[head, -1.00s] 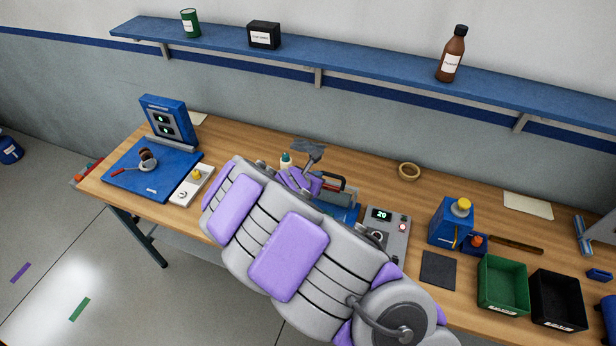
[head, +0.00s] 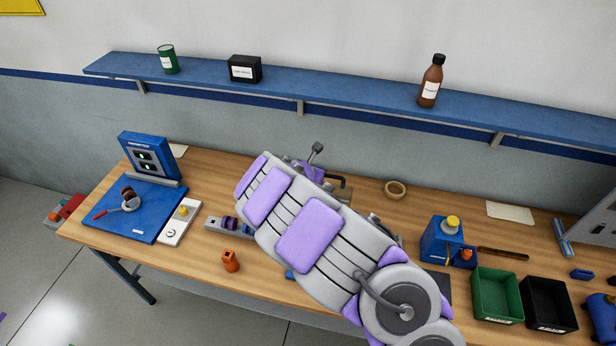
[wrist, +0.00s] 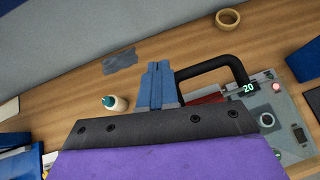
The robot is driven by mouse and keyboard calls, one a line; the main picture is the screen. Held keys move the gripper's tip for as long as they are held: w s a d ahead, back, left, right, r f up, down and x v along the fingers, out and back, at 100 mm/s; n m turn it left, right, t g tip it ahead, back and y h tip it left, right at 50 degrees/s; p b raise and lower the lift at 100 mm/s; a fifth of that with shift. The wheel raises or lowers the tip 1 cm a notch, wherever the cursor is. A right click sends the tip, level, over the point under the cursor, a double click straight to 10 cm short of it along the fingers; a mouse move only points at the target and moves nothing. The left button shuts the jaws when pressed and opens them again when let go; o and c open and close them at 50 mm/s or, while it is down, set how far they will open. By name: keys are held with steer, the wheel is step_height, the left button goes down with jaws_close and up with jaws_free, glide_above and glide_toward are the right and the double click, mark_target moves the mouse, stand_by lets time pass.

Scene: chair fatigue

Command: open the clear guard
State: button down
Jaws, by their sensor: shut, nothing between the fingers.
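In the wrist view, my gripper (wrist: 155,68) is shut and empty, its two blue-grey fingers together above the bench. A black bar handle (wrist: 215,63) arches just right of the fingers. I cannot tell whether they touch it. The clear guard itself cannot be made out, and I cannot tell whether the handle belongs to it. Part of the handle (head: 343,187) shows behind my arm in the head view; my arm hides most of the machine there. A grey control box (wrist: 285,125) with a green "20" display and a red button stands right of the handle.
A white bottle with a teal cap (wrist: 115,102) stands left of the fingers. A tape roll (head: 396,189) lies behind. An orange block (head: 231,261) lies near the front edge. Green (head: 497,295) and black (head: 549,303) bins stand right. A blue shelf (head: 300,88) spans the wall.

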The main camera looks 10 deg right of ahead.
steer(key=shift+w+d, duration=0.35)
steer(key=shift+d, duration=0.25)
steer(key=shift+w+d, duration=0.35)
steer(key=shift+d, duration=0.2)
stand_by(0.4)
